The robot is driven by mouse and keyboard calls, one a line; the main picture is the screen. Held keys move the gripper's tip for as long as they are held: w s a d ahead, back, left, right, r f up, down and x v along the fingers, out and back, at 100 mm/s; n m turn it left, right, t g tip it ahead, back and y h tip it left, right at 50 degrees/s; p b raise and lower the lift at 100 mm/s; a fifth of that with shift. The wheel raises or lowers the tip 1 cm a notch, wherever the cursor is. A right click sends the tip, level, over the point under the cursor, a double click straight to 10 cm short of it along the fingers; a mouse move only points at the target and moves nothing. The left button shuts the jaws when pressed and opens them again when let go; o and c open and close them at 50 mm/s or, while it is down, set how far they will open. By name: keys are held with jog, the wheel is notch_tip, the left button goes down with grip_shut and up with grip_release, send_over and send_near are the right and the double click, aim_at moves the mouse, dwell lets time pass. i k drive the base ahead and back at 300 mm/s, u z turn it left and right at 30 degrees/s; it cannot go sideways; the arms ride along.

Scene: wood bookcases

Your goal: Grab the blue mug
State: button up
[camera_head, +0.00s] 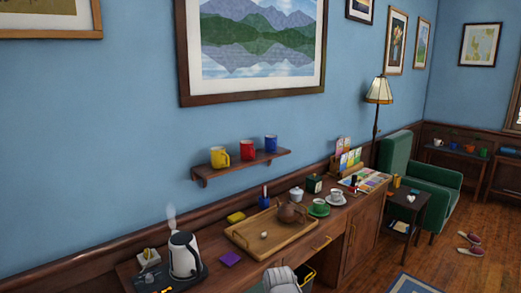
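The blue mug (271,144) stands upright at the right end of a small wooden wall shelf (240,166). A red mug (248,150) stands to its left, and a yellow mug (219,157) stands at the left end. The blue mug is apart from the red one, and nothing covers it. My gripper's fingers are not in view. A pale grey rounded shape (281,279) at the bottom edge is cut off, and I cannot tell what it is.
A large framed picture (185,95) hangs above. Open wall separates shelf and desk.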

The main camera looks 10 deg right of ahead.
aim_at(270, 140)
jog(key=z, duration=0.55)
jog(key=i, duration=1.3)
jog(key=u, duration=0.35)
